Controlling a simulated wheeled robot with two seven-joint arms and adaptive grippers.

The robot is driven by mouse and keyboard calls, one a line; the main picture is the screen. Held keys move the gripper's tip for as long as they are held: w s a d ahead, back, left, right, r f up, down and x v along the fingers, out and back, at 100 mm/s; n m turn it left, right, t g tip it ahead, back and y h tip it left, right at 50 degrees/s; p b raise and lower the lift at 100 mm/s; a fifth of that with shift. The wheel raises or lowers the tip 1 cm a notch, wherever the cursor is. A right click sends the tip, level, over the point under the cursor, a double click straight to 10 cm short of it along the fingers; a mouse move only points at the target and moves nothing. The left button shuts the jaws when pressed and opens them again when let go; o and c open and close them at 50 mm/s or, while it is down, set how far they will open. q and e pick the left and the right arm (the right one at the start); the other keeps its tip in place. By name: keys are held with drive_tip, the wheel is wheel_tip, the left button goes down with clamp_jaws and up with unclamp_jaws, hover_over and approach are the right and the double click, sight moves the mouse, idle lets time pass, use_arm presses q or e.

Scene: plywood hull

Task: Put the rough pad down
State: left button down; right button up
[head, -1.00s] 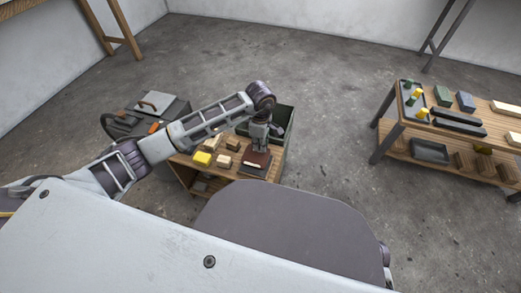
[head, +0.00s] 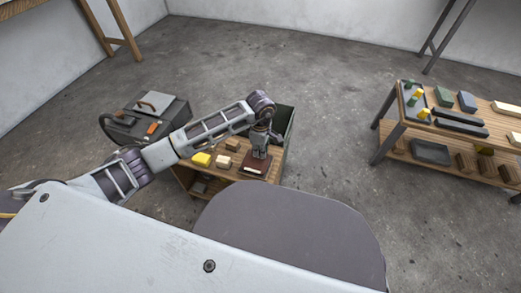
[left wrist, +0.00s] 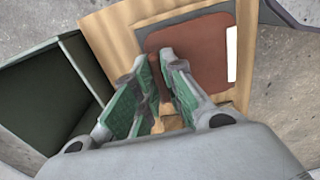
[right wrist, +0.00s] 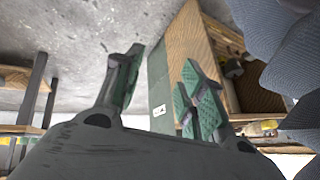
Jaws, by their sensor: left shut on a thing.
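The rough pad (head: 247,165) is a flat reddish-brown piece with a white strip along one edge, at the right end of the low wooden bench. In the left wrist view the pad (left wrist: 205,45) lies just beyond my fingertips. My left gripper (head: 260,155) points down and is shut on it; the grip itself is partly hidden between the fingers (left wrist: 154,62). The pad is at or just above the bench top; I cannot tell whether it touches. My right gripper (right wrist: 162,62) is open and empty, seen only in the right wrist view.
A dark green bin (left wrist: 45,95) adjoins the bench. A dark case (head: 165,105) is behind my left arm. A shelf with blocks and trays (head: 385,142) stands at right across open floor.

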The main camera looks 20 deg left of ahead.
use_arm(q)
drive_tip(key=c, duration=1.5)
unclamp_jaws()
use_arm(e)
drive_tip(key=shift+f, duration=0.15)
use_arm(q)
drive_tip(key=shift+r, duration=0.6)
wheel_tip(320, 180, up, 11)
drive_tip(key=p, duration=0.3)
drive_tip(key=shift+p, duration=0.35)
use_arm(e)
wheel_tip(320, 180, up, 8)
drive_tip(key=d+g+h, duration=0.1)
drive_tip(key=shift+s+d+f+n, duration=0.15)
drive_tip(key=shift+s+d+n, duration=0.15)
drive_tip(key=shift+d, duration=0.1)
